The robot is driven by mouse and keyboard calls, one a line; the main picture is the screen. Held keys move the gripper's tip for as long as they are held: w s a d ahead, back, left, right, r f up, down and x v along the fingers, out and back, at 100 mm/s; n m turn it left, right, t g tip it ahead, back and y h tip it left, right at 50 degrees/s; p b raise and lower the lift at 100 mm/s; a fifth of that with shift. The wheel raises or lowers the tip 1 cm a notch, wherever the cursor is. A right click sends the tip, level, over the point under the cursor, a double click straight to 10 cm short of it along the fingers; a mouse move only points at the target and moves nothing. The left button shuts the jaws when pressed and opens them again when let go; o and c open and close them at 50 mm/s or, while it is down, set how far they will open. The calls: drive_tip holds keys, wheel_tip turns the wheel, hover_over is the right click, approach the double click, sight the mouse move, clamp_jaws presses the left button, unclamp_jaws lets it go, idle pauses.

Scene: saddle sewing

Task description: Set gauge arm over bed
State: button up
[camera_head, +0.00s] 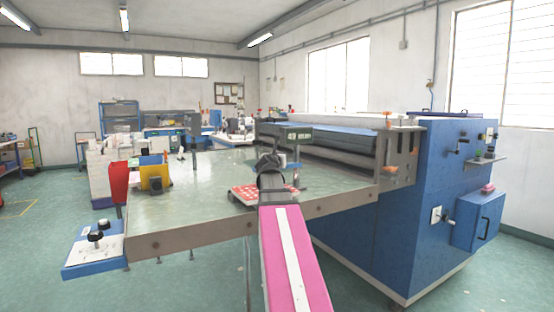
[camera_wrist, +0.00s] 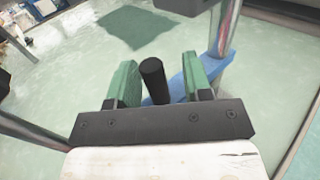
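In the wrist view, my gripper (camera_wrist: 162,80) has two green-padded fingers standing apart. A black cylindrical knob (camera_wrist: 153,76) is between them, with a visible gap on its right side; I cannot tell whether the left finger touches it. A blue bar (camera_wrist: 204,75), probably the gauge arm, runs behind the right finger next to a metal post (camera_wrist: 227,28). The bar's lower end is hidden by my gripper. In the head view, my gripper (camera_head: 271,162) is above the table bed (camera_head: 200,190), and my own wrist hides most of the gauge arm.
A red-and-white patterned piece (camera_head: 245,194) lies on the bed beside my gripper. A blue machine housing (camera_head: 390,230) stands at the right. A yellow block (camera_head: 153,176) and a red piece (camera_head: 118,182) are at the left. A darker green patch (camera_wrist: 137,27) marks the bed; its left part is clear.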

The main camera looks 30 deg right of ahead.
drive_tip(key=shift+s+a, duration=0.1)
drive_tip(key=shift+a, duration=0.05)
drive_tip(key=v, duration=1)
drive_tip(key=shift+s, duration=0.25)
drive_tip(key=shift+a, duration=0.1)
